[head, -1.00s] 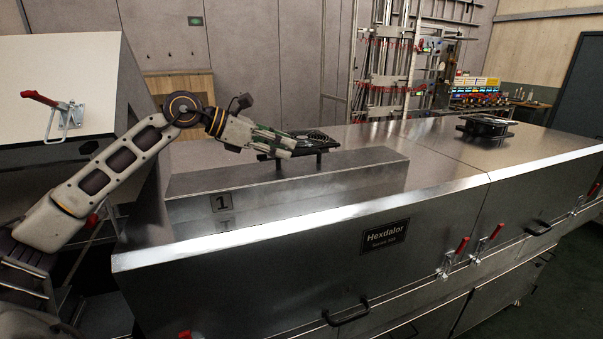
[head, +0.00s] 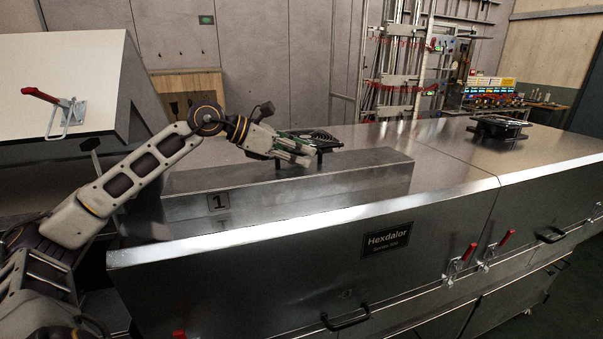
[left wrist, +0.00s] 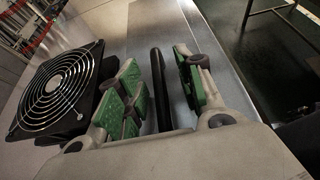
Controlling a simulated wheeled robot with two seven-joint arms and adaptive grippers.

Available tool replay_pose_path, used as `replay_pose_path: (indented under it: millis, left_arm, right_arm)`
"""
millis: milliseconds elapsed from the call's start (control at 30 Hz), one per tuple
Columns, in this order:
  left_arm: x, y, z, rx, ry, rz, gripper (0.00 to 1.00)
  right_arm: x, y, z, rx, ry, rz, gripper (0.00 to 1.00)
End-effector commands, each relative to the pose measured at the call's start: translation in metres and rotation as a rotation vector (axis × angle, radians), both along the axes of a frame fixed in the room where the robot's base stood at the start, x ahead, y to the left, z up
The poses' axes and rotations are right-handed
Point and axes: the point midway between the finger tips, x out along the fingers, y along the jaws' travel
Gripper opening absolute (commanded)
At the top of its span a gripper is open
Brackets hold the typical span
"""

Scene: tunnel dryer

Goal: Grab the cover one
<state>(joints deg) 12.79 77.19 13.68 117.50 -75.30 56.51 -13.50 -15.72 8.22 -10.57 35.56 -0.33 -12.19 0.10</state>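The cover marked 1 (head: 375,172) is a long grey metal box-shaped piece on top of the dryer, with a "1" label on its front left. Its black handle stands on top, mostly hidden by my left gripper (head: 304,154) in the head view. In the left wrist view, the black handle bar (left wrist: 160,92) runs lengthwise between the green-padded fingers of my left gripper (left wrist: 158,64). The fingers are apart, with a clear gap on the right side of the bar and a narrower one on the left. My right gripper is out of view.
A black fan with a wire guard (left wrist: 60,88) sits close beside the left finger. A second fan (head: 497,127) is farther right on the dryer top. Red toggle clamps (head: 460,261) and a front handle (head: 346,318) line the dryer front (head: 250,280).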

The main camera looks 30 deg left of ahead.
Motion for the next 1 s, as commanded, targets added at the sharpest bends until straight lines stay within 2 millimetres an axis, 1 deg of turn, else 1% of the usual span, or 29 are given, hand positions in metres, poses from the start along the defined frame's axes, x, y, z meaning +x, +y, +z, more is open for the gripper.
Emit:
replay_pose_path:
  millis: [100, 133, 400, 1000]
  left_arm:
    - [0.0000, 0.0000, 0.0000, 0.000, 0.000, 0.000, 0.36]
    - [0.0000, 0.0000, 0.0000, 0.000, 0.000, 0.000, 0.34]
    - [0.0000, 0.0000, 0.0000, 0.000, 0.000, 0.000, 0.00]
    - [0.0001, 0.0002, 0.0017, -0.001, -0.003, 0.000, 0.00]
  right_arm:
    - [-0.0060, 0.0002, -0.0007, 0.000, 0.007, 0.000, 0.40]
    - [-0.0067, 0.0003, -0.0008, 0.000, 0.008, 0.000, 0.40]
    - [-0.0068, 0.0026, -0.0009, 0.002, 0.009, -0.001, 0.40]
    - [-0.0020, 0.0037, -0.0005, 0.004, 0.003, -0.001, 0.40]
